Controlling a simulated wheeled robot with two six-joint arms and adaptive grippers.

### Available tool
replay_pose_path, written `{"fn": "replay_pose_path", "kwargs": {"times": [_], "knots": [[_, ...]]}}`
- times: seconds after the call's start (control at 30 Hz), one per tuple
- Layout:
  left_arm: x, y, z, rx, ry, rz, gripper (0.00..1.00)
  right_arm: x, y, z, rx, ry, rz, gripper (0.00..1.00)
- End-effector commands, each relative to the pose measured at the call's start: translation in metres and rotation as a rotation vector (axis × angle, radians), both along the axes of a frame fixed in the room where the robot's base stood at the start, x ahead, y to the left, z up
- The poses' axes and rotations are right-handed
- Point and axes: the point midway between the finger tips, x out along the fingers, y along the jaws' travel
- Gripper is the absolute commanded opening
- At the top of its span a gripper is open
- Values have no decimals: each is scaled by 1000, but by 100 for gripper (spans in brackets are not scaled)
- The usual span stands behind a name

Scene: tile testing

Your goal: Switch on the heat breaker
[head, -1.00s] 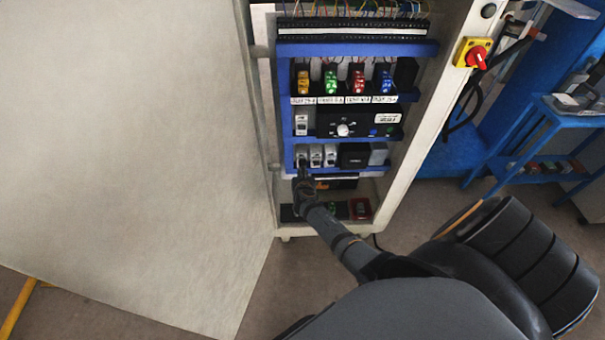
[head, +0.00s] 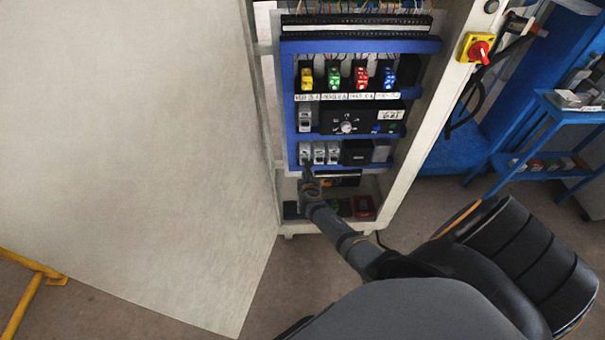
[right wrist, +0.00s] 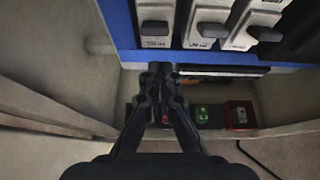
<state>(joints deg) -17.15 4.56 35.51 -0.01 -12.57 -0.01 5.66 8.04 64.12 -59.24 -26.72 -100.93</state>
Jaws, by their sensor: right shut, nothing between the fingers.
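A row of three white breakers with grey levers sits in the lower part of the open cabinet: left (head: 305,153), middle (head: 319,153) and right (head: 332,153). The right wrist view shows their levers up close: left (right wrist: 155,28), middle (right wrist: 208,31) and right (right wrist: 264,34). Labels under them are too blurred to read, so I cannot tell which is the heat breaker. My right gripper (head: 306,167) is shut and empty, just below the left breaker; its closed fingertips (right wrist: 160,70) show below the blue rail, apart from the levers. My left gripper is not in view.
Yellow, green, red and blue indicators (head: 347,77) line the upper row. A black panel with a knob (head: 347,126) and another white breaker (head: 305,119) are between. The large open door (head: 130,150) is at left; a red-yellow switch (head: 478,50) is on the frame.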

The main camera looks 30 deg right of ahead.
Motion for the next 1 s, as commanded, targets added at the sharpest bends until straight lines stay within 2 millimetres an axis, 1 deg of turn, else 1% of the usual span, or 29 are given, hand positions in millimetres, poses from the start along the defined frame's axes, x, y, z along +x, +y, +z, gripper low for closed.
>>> {"fn": "replay_pose_path", "kwargs": {"times": [0.03, 0.07, 0.1, 0.13, 0.3, 0.4, 0.5, 0.67, 1.0], "knots": [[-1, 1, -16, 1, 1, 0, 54, -2, -6, -18, 0, 0, 0, 0], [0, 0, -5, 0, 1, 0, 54, -6, -5, -8, 1, -2, 0, 0], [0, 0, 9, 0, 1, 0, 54, -12, 1, 7, 4, -2, 0, 0], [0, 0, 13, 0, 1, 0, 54, -17, 4, 12, 5, -1, 0, 0], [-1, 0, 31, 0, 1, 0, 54, -40, 17, 35, 3, 2, -1, 0], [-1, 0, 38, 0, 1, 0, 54, -51, 25, 47, 5, 0, 0, 0], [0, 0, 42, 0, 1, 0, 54, -59, 29, 54, 5, 0, -1, 0], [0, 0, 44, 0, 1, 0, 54, -64, 33, 59, 4, 1, -1, 0], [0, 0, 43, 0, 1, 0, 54, -65, 33, 58, 3, 0, -1, 0]]}}
